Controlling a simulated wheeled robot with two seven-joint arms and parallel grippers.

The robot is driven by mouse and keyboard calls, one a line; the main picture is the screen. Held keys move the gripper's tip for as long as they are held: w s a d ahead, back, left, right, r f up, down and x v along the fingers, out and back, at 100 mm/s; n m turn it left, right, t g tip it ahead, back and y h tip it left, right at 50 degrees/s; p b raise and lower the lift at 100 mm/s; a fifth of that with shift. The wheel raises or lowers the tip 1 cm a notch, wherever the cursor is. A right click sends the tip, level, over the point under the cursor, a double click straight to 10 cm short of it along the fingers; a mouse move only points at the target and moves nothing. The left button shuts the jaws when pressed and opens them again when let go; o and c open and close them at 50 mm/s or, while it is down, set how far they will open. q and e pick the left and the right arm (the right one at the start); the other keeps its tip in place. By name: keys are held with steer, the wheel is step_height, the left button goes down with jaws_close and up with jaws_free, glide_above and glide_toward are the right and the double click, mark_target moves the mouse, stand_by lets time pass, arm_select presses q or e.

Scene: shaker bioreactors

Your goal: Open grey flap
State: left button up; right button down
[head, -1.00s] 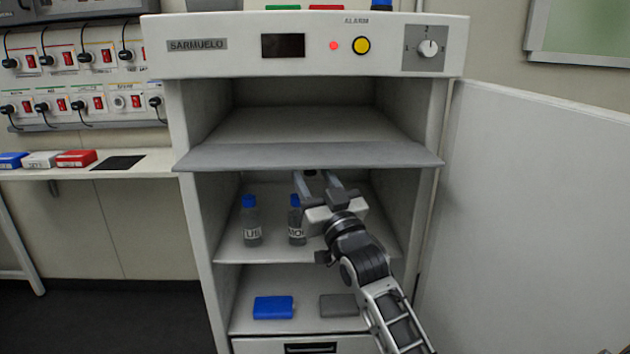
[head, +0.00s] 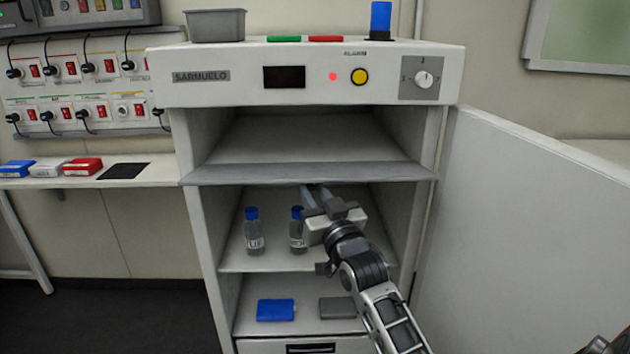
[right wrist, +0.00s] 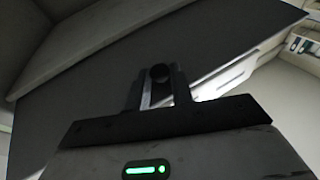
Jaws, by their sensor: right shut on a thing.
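The grey flap (head: 240,175) is a wide panel across the middle of the cabinet front. It juts out roughly level at the foot of the upper compartment, above the bottles. My right gripper (head: 314,192) is just under its front edge, fingers pointing up and inward. In the right wrist view the flap (right wrist: 90,90) is a dark slanted panel with a small round dark knob (right wrist: 160,73). The right gripper's fingers (right wrist: 159,88) are closed around this knob.
Two blue-capped bottles (head: 254,240) (head: 297,240) stand on the shelf below, one close to my right gripper. A blue box (head: 275,310) and a grey box (head: 338,308) lie lower. An open white door (head: 530,230) stands at the right.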

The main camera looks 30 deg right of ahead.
stand_by(0.3)
steer(key=c, duration=1.2)
jaws_free()
steer(key=shift+s, duration=0.1)
steer(key=b+v, duration=0.1)
steer(key=v, duration=1.4)
steer(key=shift+s+b, duration=0.3)
steer(key=shift+s, duration=0.1)
steer(key=shift+a, duration=0.15)
